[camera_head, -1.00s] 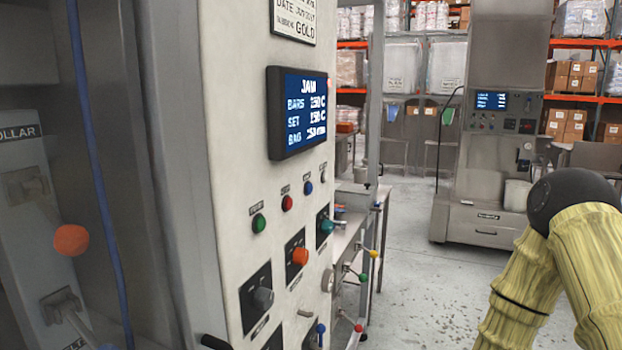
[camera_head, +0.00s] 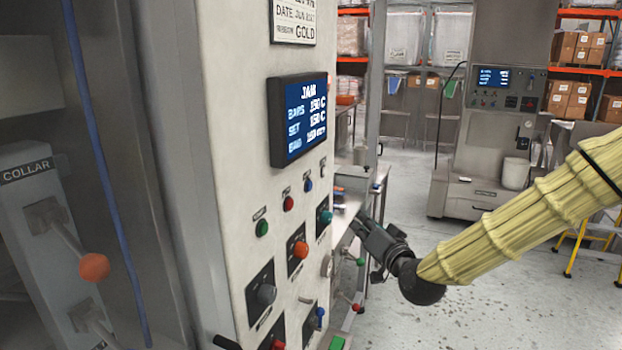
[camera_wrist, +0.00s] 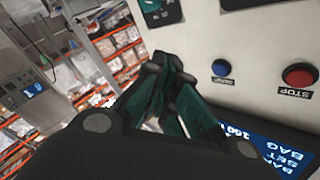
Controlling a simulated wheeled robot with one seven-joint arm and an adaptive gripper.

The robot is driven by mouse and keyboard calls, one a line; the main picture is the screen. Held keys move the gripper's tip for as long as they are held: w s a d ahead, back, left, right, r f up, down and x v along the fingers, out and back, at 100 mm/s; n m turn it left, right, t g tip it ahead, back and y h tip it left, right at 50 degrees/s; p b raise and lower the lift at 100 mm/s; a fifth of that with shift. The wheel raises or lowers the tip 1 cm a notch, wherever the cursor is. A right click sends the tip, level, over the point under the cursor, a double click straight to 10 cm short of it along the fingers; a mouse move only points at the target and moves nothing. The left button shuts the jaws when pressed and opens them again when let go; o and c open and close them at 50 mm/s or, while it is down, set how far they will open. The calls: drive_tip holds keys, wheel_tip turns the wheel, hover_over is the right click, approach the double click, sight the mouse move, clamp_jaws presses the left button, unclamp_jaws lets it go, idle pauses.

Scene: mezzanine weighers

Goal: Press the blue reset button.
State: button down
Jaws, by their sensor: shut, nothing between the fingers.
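The blue button (camera_head: 308,185) is small and round, in the upper row on the pale panel (camera_head: 230,170), below the screen. It also shows in the wrist view (camera_wrist: 221,68), right of my fingers, with a small label beside it. My gripper (camera_head: 358,226) is shut and empty, to the right of the panel and lower than the button in the head view. In the wrist view my dark fingers (camera_wrist: 165,92) are together and apart from the button.
A red button (camera_head: 288,203) labelled STOP and a green button (camera_head: 262,228) sit beside the blue one. Several coloured knobs (camera_head: 297,250) lie below. The screen (camera_head: 298,118) juts out above. Open floor (camera_head: 480,310) is at the right.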

sight(310, 186)
wheel_tip(310, 186, up, 8)
drive_tip(key=t, duration=0.1)
drive_tip(key=shift+w+y+p, duration=0.3)
drive_tip(key=shift+w+p, duration=0.1)
drive_tip(key=shift+w, duration=0.05)
drive_tip(key=w+a, duration=0.2)
drive_tip(key=a, duration=0.6)
drive_tip(key=shift+w+a, duration=0.2)
drive_tip(key=shift+w, duration=0.15)
drive_tip(key=shift+a, duration=0.15)
idle(1.1)
drive_tip(key=shift+w+a, duration=0.15)
drive_tip(key=shift+a, duration=0.15)
